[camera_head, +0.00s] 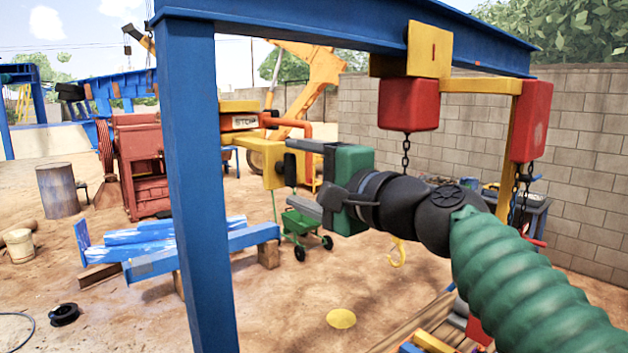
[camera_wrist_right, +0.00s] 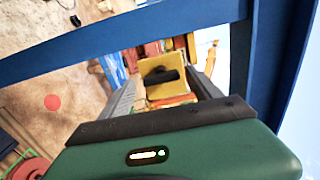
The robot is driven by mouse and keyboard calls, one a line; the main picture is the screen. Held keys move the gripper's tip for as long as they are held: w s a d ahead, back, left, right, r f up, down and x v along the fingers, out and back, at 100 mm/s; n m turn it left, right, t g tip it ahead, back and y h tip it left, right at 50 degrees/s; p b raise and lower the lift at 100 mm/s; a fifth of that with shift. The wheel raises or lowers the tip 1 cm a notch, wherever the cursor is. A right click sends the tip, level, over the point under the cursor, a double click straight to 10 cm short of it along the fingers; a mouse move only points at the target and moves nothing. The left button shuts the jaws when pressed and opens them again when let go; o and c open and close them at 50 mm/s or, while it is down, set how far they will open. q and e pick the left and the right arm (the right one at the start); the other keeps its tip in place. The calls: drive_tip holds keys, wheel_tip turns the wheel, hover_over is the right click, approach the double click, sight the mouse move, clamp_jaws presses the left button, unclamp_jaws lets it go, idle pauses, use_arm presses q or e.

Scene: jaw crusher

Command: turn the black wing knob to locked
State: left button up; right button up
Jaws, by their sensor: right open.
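The black wing knob (camera_head: 290,169) sticks out from the right face of a yellow box (camera_head: 265,160) beside the blue post. In the right wrist view the knob (camera_wrist_right: 162,76) lies across the yellow box (camera_wrist_right: 153,93), its wing running roughly sideways and slightly tilted. My right gripper (camera_head: 292,176) comes in from the right, open and empty. Its grey fingers point at the box, one above and one below the knob in the head view. In the wrist view the knob shows between the two fingers; contact cannot be told. My left gripper is out of view.
A blue post (camera_head: 200,200) stands left of the box, with a blue beam (camera_head: 340,28) overhead. Red blocks (camera_head: 408,103) hang with chains above my right arm. An orange-and-yellow STOP box (camera_head: 243,122) is behind the yellow box. A green cart (camera_head: 300,228) stands below.

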drive_tip(key=b+v, duration=0.7)
drive_tip(key=v, duration=0.9)
drive_tip(key=shift+d, duration=0.3)
drive_tip(key=shift+s, duration=0.1)
drive_tip(key=w+d+f+n+g+h+b, duration=0.1)
drive_tip(key=w+d+f+g+h+b, duration=0.1)
drive_tip(key=f, duration=1.3)
drive_tip(key=w+d+f+n+g+h+b, duration=0.1)
drive_tip(key=w+f+g+h+b, duration=0.15)
drive_tip(key=f, duration=1.25)
drive_tip(key=w+d+f+n+g+h+b, duration=0.1)
drive_tip(key=w+d+f+g+h+b, duration=0.15)
drive_tip(key=f, duration=1.35)
drive_tip(key=s+d+f+n+g+h+b, duration=0.1)
drive_tip(key=s+f+n, duration=0.1)
drive_tip(key=s+f, duration=0.4)
drive_tip(key=s+d+f+n+g+h+b, duration=0.1)
drive_tip(key=s+f, duration=0.4)
drive_tip(key=f, duration=0.9)
drive_tip(key=s+d+f+n+g+h+b, duration=0.1)
drive_tip(key=s+f+n+g, duration=0.2)
drive_tip(key=f, duration=0.7)
drive_tip(key=s+n, duration=0.2)
drive_tip(key=s, duration=0.1)
drive_tip(key=shift+s+f+h+b, duration=0.3)
drive_tip(key=shift+f+b, duration=0.05)
drive_tip(key=shift+b, duration=0.05)
